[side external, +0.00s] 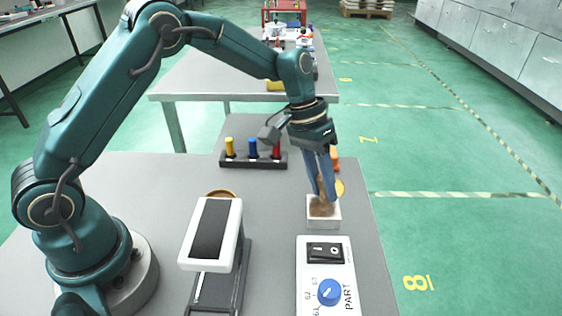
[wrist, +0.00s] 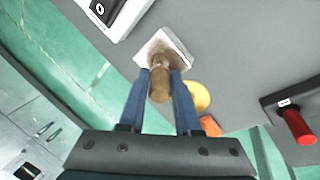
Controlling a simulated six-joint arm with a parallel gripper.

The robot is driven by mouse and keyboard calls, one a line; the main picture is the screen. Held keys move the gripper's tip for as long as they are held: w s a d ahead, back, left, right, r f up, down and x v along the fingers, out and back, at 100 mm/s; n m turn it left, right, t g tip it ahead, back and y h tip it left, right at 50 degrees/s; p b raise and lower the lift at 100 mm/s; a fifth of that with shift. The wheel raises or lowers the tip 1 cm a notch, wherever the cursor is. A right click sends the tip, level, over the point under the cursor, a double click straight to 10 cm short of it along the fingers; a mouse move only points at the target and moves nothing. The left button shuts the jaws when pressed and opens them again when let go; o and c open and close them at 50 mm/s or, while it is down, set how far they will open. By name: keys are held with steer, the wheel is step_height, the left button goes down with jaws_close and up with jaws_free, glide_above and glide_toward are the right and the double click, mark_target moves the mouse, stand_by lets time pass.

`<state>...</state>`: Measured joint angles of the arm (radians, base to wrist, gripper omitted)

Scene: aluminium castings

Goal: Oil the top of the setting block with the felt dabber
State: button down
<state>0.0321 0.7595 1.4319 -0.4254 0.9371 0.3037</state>
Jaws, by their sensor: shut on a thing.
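My gripper (side external: 325,192) points down with its blue fingers shut on a brown dabber (side external: 320,206). In the wrist view, the fingertips (wrist: 159,74) close on the sides of the dabber's rounded brown handle (wrist: 159,90). Directly below is a white square block or shallow tray (side external: 326,224) with a brown-stained top; it also shows in the wrist view (wrist: 180,47). I cannot tell which it is, nor whether it is the setting block. The dabber's lower end is at its top, but the contact is hidden.
A white control box with a blue knob (side external: 330,292) stands in front. A white-framed dark panel (side external: 210,228) is left on a stand. A rack (side external: 240,161) holds yellow, blue and red pieces behind. A yellow disc (wrist: 199,96) and orange piece (wrist: 211,126) lie close by.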

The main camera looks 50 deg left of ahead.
steer(key=shift+s+d+f, duration=0.15)
steer(key=shift+s+d, duration=1.55)
steer(key=shift+s, duration=0.05)
steer(key=shift+s+a, duration=0.2)
steer(key=shift+a, duration=0.2)
steer(key=shift+w+a, duration=0.1)
steer(key=shift+a, duration=0.2)
steer(key=shift+w+a, duration=2.15)
steer(key=shift+w, duration=0.05)
steer(key=shift+s+d, duration=2.3)
steer(key=shift+d+r, duration=0.1)
steer(key=shift+r, duration=0.2)
step_height(320, 180, up, 8)
steer(key=shift+f, duration=0.15)
